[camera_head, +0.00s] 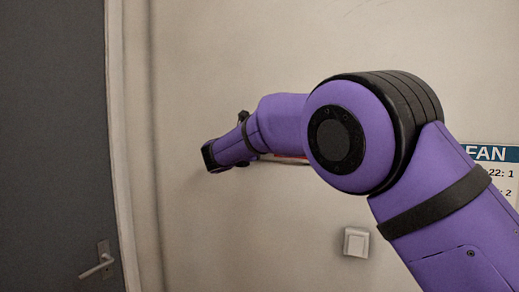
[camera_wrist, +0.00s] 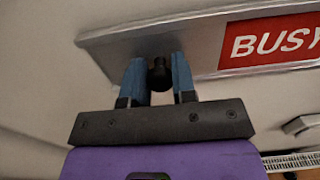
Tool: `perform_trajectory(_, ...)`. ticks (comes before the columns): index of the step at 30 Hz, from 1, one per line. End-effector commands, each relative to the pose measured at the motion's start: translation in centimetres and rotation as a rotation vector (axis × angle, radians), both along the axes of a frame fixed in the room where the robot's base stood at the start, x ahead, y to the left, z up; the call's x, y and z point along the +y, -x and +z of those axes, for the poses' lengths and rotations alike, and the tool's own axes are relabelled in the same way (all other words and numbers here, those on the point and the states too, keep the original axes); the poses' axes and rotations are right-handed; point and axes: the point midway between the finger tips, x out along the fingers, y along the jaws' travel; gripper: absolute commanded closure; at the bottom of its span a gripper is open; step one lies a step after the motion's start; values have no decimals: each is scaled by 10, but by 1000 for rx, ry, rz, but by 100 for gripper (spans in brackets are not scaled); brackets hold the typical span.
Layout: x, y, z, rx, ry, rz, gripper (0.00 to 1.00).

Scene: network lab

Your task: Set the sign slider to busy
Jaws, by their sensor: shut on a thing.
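The grey sign (camera_wrist: 203,37) is on the wall in the wrist view, with a red panel reading "BUSY" (camera_wrist: 272,40) on its right part, cut off by the picture edge. A dark round knob (camera_wrist: 159,76) stands out from the sign's left part. My gripper (camera_wrist: 158,62) has its two blue fingers shut on this knob, one on each side. In the head view my gripper (camera_head: 208,157) is at the wall at the arm's far end, its fingers hard to make out. Only a thin strip of the sign (camera_head: 290,160) shows there, behind my arm.
A dark door (camera_head: 50,140) with a lever handle (camera_head: 97,265) is at the left in the head view. A white wall switch (camera_head: 355,242) is below my arm. The wall around my gripper is bare.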

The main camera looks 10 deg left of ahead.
Motion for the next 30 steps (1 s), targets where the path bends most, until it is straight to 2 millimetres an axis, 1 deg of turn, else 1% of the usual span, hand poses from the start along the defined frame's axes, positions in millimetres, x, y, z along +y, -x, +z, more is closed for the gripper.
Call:
perform_trajectory(1,2,0,3,-4,-1,6,100)
perform_trajectory(7,3,0,3,-5,-1,10,100)
perform_trajectory(8,3,0,3,-5,-1,10,70)
perform_trajectory(9,3,0,3,-4,-2,11,61)
perform_trajectory(11,3,0,3,-4,-2,10,49)
perform_trajectory(19,2,1,2,-3,-1,7,49)
perform_trajectory(22,4,5,2,-1,-1,7,49)
perform_trajectory(26,10,21,3,-2,-2,10,49)
perform_trajectory(30,19,45,2,-2,-2,11,49)
